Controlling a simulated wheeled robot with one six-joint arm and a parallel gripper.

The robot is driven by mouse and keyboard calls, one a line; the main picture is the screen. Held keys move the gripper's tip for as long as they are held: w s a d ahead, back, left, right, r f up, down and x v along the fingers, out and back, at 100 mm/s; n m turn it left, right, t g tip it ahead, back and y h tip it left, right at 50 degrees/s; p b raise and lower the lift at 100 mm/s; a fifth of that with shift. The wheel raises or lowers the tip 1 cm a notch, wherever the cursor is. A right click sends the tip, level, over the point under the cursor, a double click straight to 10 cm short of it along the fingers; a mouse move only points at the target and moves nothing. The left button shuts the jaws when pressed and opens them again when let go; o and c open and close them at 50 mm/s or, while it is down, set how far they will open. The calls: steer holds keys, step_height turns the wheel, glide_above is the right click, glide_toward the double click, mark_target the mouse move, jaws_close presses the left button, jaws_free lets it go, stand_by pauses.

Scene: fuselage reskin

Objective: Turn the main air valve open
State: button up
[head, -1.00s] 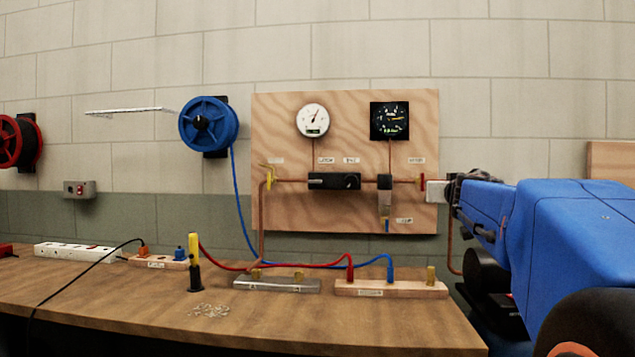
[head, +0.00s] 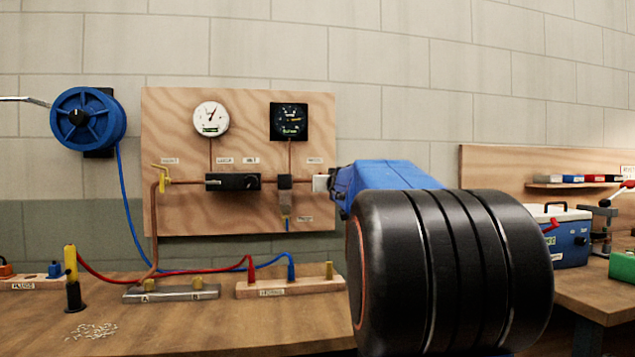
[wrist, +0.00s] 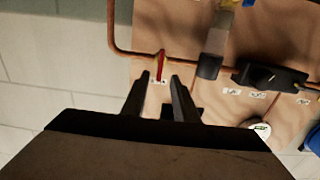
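The wooden air board (head: 170,120) hangs on the wall with a copper pipe running across it. In the wrist view a slim red valve lever (wrist: 161,66) stands across the copper pipe (wrist: 125,48), roughly at right angles to it. My gripper (wrist: 160,76) is open, and the lever shows between its two fingertips with gaps on both sides. I cannot tell how deep the lever sits between them. In the head view my blue arm reaches the board's right edge and hides the fingers. A yellow-handled valve (head: 162,177) is at the pipe's left end.
A black regulator block (head: 233,182), a white gauge (head: 211,118) and a black gauge (head: 289,121) are on the board. Below, the workbench (head: 220,335) carries a metal block (head: 170,292) and wooden block (head: 290,288). A blue hose reel (head: 88,118) hangs left.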

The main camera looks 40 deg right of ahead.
steer(key=x, duration=0.6)
steer(key=shift+w, duration=0.25)
steer(key=shift+d, duration=0.1)
jaws_close()
